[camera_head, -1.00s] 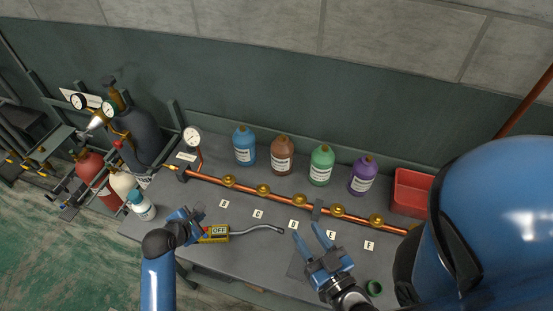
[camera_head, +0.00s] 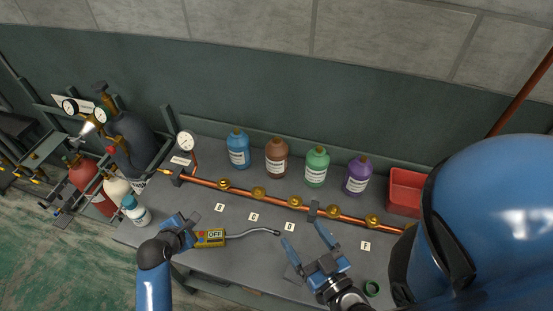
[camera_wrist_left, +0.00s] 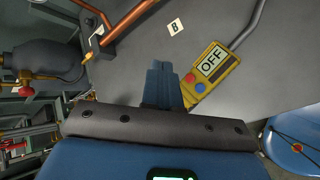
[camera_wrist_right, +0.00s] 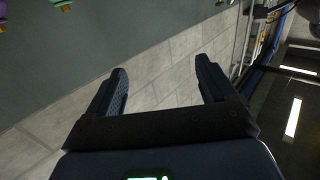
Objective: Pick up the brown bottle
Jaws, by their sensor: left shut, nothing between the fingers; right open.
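The brown bottle (camera_head: 276,158) stands upright at the back of the grey bench in the head view, behind the copper pipe. It has a white label and stands between a blue bottle (camera_head: 238,149) and a green bottle (camera_head: 317,167). My right gripper (camera_head: 306,232) is open and empty, in front of the pipe and to the lower right of the brown bottle. My left gripper (camera_head: 187,222) is shut and empty beside the yellow detector (camera_head: 209,238); its closed fingers also show in the left wrist view (camera_wrist_left: 166,72). The brown bottle is not visible in either wrist view.
The copper pipe (camera_head: 293,202) with several brass fittings crosses the bench between my grippers and the bottles. A purple bottle (camera_head: 357,176) and a red bin (camera_head: 404,190) stand to the right. Gas cylinders (camera_head: 132,142) and a gauge (camera_head: 187,141) are at the left. Lettered cards lie in front.

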